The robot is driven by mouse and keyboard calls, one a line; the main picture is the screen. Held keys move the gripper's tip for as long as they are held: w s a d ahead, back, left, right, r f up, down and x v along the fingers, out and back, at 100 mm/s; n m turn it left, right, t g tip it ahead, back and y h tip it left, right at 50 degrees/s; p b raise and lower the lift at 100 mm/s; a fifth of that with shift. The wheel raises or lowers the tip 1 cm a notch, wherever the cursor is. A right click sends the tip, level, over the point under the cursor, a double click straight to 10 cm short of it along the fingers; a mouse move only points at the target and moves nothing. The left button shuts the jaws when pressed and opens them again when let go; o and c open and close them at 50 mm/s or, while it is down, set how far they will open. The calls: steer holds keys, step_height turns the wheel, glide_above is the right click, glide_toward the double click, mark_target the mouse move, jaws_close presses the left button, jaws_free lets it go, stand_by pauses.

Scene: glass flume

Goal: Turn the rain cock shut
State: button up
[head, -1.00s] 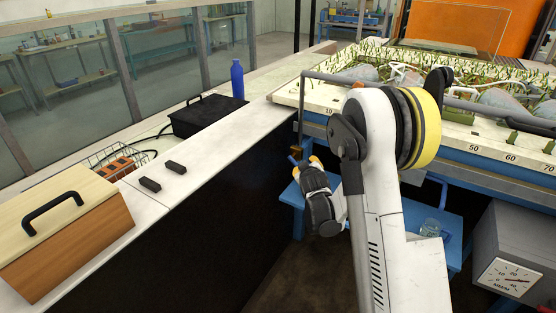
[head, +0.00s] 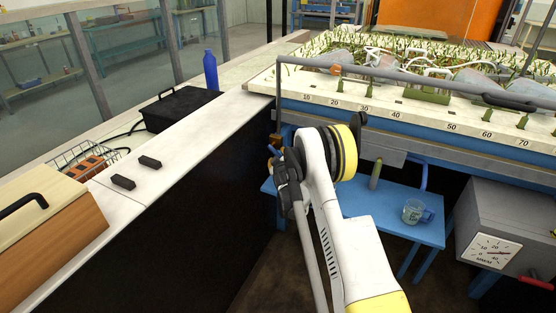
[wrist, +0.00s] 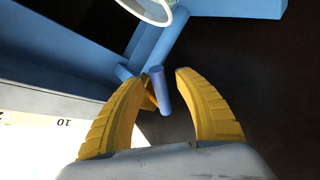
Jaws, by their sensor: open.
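The rain cock shows in the wrist view as a short blue lever (wrist: 161,92) with a small orange-brown part partly hidden behind the left finger. In the head view, a brownish fitting (head: 276,139) stands by the flume's near left corner. My gripper (wrist: 161,77) is open, its two yellow fingers either side of the lever. A gap shows on the right; the left finger is close to the lever, and I cannot tell whether it touches. In the head view my gripper is mostly hidden behind my arm, with only an orange bit (head: 272,149) showing.
The planted flume (head: 320,91) stands above a blue table (head: 385,208) with a glass mug (head: 414,212). A grey dial box (head: 500,220) is at the right. The white counter (head: 190,145) on the left holds a black case (head: 180,110) and a blue bottle (head: 210,70).

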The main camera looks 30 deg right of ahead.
steer(key=shift+w+d+f, duration=0.1)
steer(key=shift+w+d, duration=0.1)
steer(key=shift+w, duration=0.3)
jaws_close()
